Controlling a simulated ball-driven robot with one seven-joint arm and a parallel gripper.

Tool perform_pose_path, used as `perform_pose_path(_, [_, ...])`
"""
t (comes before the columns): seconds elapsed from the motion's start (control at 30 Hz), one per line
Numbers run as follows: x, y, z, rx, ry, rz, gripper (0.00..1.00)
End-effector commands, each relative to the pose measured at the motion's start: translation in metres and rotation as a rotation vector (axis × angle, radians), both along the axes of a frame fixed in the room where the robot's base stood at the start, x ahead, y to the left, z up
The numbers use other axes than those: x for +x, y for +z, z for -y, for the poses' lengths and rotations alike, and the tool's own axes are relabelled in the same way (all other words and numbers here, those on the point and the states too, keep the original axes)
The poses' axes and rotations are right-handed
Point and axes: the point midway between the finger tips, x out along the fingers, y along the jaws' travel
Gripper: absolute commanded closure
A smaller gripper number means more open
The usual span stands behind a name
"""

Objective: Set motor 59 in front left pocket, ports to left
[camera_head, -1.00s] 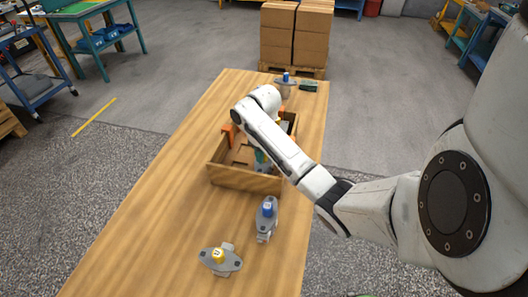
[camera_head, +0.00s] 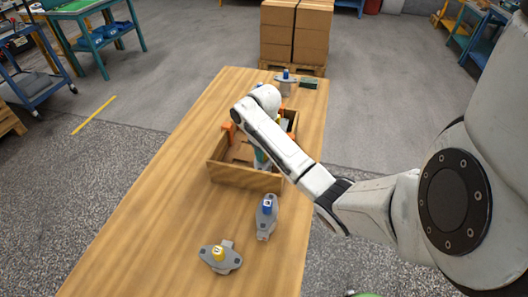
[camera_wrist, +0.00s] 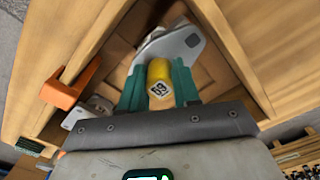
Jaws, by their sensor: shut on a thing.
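Motor 59 (camera_wrist: 159,82) has a yellow cap marked 59 and a grey flange; it shows in the wrist view between the green fingers of my gripper (camera_wrist: 159,92). My gripper is shut on it, over the inside of the wooden crate (camera_wrist: 75,28). In the head view the crate (camera_head: 235,175) stands mid-table and my arm covers much of it. A green finger of my gripper (camera_head: 260,158) just shows there; motor 59 is hidden. I cannot tell whether the motor touches the crate floor. The ports are not clear.
A blue-capped motor (camera_head: 266,218) and a yellow-capped motor (camera_head: 220,257) stand on the table in front of the crate. Another blue-capped motor (camera_head: 286,86) stands behind it. An orange piece (camera_wrist: 72,86) sits on the crate wall. The table's left side is clear.

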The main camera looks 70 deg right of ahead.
Motion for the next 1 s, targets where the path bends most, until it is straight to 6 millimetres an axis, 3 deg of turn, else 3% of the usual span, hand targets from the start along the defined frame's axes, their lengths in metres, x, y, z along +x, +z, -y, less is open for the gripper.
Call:
perform_pose_path(0.43, [0.0004, -0.0042, 0.0009, -0.002, -0.001, 0.002, 1.0])
perform_pose_path(0.47, [0.0004, -0.004, 0.001, -0.003, -0.001, 0.003, 0.67])
perform_pose_path(0.5, [0.0004, -0.0039, 0.001, -0.002, -0.001, 0.002, 0.63])
perform_pose_path(0.77, [0.0001, -0.0047, 0.0005, -0.002, -0.001, 0.001, 0.39])
perform_pose_path(1.0, [-0.0002, -0.0057, -0.0005, 0.001, 0.0, 0.0, 0.39])
